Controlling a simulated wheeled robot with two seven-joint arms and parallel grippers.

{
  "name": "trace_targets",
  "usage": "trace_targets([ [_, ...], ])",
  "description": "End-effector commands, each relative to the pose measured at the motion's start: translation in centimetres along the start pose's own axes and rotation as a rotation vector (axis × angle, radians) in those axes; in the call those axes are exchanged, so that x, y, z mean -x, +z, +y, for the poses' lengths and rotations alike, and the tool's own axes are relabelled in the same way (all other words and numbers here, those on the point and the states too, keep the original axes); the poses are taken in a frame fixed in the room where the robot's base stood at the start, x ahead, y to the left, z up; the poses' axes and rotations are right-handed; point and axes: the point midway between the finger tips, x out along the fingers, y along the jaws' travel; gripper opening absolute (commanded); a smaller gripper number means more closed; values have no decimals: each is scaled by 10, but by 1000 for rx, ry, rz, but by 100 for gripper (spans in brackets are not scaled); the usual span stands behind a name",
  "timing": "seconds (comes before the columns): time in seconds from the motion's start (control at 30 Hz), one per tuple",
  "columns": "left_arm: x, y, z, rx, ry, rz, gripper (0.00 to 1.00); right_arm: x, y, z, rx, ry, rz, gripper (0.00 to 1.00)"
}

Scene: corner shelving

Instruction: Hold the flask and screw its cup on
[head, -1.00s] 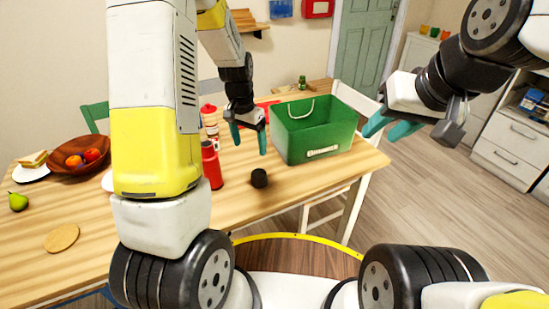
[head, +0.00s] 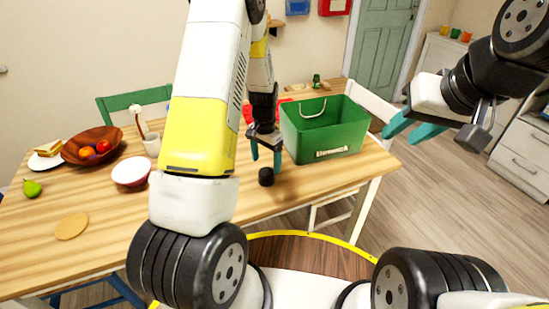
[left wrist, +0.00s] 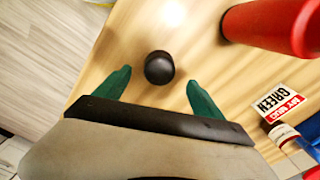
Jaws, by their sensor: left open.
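The small black cup (head: 266,177) stands on the wooden table near its front edge. My left gripper (head: 266,160) is open just above the cup, pointing down. In the left wrist view the cup (left wrist: 158,68) shows between and just beyond the two green fingertips (left wrist: 158,85), with a gap on each side. The red flask (left wrist: 262,25) shows at the upper right of the left wrist view, apart from the cup. My right gripper (head: 400,138) is open and empty, raised off the table's right side.
A green box (head: 325,140) stands behind and right of the cup. A red-and-white bowl (head: 131,173), a fruit bowl (head: 75,155), a round coaster (head: 71,226) and a pear (head: 32,188) are at the left. A small printed label (left wrist: 278,103) is near the flask.

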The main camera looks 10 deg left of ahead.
Motion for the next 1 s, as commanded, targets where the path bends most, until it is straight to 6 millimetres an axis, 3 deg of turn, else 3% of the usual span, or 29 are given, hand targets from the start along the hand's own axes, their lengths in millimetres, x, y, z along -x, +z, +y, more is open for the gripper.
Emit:
trace_targets([
  [0.33, -6, 0, 0, 0, 0, 1, 79, 0, 0, 0, 0, 0, 0, 36],
  [0.7, -54, 1, 0, 1, 0, 1, 79, 0, 0, 0, 0, 0, 0, 36],
  [1.0, -56, 1, 0, 0, -1, 2, 79, 0, 0, 0, 0, 0, 0, 36],
])
